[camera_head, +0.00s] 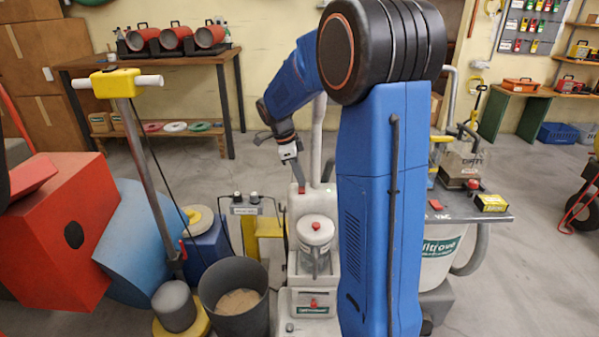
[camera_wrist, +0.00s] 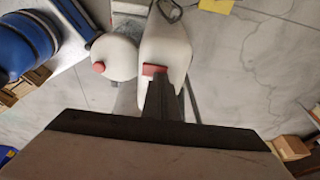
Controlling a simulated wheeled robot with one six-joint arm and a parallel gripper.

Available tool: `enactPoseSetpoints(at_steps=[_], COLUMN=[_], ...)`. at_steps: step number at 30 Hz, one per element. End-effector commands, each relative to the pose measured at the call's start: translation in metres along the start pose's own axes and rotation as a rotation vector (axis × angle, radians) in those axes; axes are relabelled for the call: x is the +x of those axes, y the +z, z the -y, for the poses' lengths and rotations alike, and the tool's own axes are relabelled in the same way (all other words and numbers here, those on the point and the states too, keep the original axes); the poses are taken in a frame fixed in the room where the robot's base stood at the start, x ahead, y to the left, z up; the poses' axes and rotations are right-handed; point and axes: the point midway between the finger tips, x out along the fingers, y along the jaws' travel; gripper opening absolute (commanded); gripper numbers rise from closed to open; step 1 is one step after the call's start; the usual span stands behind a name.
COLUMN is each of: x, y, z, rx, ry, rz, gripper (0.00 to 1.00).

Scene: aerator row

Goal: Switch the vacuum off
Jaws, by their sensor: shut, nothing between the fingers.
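A white upright floor machine (camera_head: 318,262) stands in the middle of the head view, with a red-capped round tank (camera_head: 316,232). Its white body (camera_wrist: 167,45) and the tank (camera_wrist: 115,57) also show in the wrist view. A small red part (camera_head: 301,188) sits on its upper body. My gripper (camera_head: 298,178) is shut and points down at this part. In the wrist view the dark fingertips (camera_wrist: 155,82) overlap the red part (camera_wrist: 154,69); I cannot tell whether they touch. A red switch-like piece (camera_head: 436,204) lies by "VAC" lettering on the grey shelf (camera_head: 462,217) at right.
A grey bucket (camera_head: 236,308), a yellow-topped floor machine (camera_head: 117,83) and a red box-shaped machine (camera_head: 62,232) crowd the left. A white tub (camera_head: 438,252) stands under the grey shelf. Open concrete floor lies at the right.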

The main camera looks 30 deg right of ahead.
Motion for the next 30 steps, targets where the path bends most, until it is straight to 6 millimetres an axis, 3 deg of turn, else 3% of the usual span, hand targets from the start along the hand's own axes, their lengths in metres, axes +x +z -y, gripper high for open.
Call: enactPoseSetpoints(at_steps=[21, 30], x=[0.0057, 0.0037], y=[0.0016, 0.0013], z=[0.0014, -0.0074], rx=[0.000, 0.000], ry=[0.002, 0.003], rz=[-0.001, 0.000], gripper=[0.00, 0.00])
